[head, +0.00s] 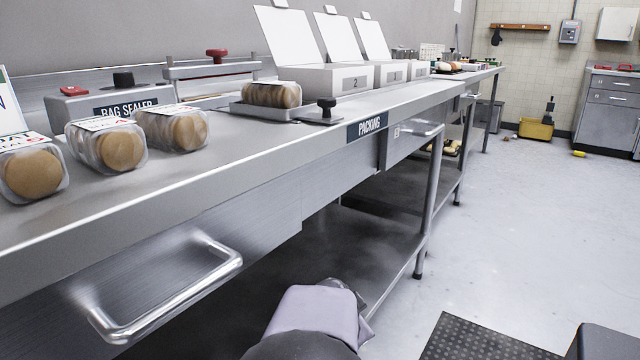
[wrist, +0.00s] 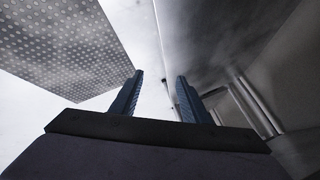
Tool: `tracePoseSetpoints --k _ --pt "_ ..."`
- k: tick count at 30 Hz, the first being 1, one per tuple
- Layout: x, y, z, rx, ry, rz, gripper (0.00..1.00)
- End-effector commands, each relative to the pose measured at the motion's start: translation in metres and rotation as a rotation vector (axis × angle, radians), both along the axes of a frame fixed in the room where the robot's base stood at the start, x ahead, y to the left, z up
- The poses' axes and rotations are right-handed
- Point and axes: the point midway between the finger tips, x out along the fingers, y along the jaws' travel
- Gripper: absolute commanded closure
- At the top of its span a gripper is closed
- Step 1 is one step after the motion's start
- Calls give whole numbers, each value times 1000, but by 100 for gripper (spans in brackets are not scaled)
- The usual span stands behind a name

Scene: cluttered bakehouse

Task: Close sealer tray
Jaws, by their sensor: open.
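The bag sealer (head: 125,100) stands at the back left of the steel bench in the head view. Its sealer tray (head: 262,114) sticks out to the right, with a bag of rolls (head: 270,94) on it. A black knob (head: 326,108) stands upright at the tray's right end. A red-knobbed bar (head: 215,66) is above the sealer. My gripper (wrist: 157,92) shows in the wrist view with its two blue fingers apart and nothing between them. It is low by the bench, away from the tray; its fingers are not visible in the head view.
Several bagged rolls (head: 105,146) stand on the bench at the left. White open-lidded boxes (head: 335,80) stand right of the tray. Drawer handles (head: 170,290) jut from the bench front.

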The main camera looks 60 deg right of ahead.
Motion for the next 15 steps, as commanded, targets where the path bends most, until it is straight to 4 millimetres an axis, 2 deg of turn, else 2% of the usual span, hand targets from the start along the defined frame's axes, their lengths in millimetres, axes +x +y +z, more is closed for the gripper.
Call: tracePoseSetpoints --k 1,3,5,7,10,15 --pt "-21 -19 17 -21 -43 -90 58" --pt "-44 -40 34 -51 -102 -194 58" --pt "-65 -55 51 -76 -143 -272 58" --pt "-89 -72 77 -108 -179 -348 58" --pt "-108 -85 107 -137 -180 -391 58" --pt "-122 -97 153 -165 -112 -373 58"
